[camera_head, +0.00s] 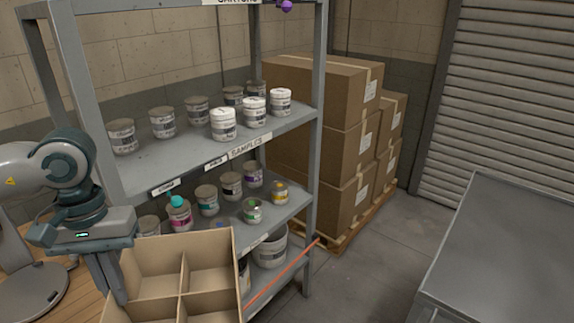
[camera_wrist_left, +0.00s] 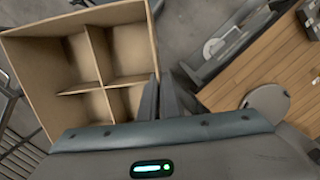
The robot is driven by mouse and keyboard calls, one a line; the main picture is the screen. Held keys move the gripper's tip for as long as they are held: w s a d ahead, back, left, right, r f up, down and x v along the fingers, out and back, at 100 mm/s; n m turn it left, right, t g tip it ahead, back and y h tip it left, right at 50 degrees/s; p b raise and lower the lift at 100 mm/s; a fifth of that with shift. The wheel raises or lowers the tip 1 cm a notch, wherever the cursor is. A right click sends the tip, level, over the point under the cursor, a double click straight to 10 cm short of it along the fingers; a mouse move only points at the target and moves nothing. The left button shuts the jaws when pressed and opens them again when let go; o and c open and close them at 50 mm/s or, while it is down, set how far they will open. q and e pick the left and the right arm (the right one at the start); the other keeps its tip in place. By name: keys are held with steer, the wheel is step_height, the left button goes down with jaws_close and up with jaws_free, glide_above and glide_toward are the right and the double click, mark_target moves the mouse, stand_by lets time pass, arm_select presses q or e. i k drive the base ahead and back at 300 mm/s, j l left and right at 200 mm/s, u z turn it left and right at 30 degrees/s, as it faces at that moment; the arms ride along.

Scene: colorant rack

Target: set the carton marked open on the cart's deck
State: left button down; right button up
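An open-topped cardboard carton (camera_head: 232,285) with crossed dividers is at the bottom of the head view, in front of the rack; its visible compartments are empty. The left wrist view shows the same carton (camera_wrist_left: 120,14) at upper left. My left gripper (camera_head: 112,290) is at the carton's left side. Its fingers (camera_wrist_left: 164,92) look closed on the carton wall, which meets them in the wrist view. No marking on the carton is readable. A grey flat top (camera_head: 510,245), seemingly the cart's deck, stands at the right, bare where seen. My right gripper is not in view.
The grey rack (camera_head: 317,140) holds several paint tins on its shelves. An orange strip (camera_head: 283,273) runs along its low shelf. Stacked boxes (camera_head: 315,100) stand on a pallet behind. A wooden surface (camera_head: 78,285) lies at lower left. Clear floor (camera_head: 385,250) separates rack and grey top.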

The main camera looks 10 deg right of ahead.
mark_target(533, 299)
steer(key=z, duration=2.2)
steer(key=i+l, duration=0.2)
steer(key=i, duration=0.3)
steer(key=i+l, duration=0.2)
steer(key=i, duration=0.25)
steer(key=z, duration=0.05)
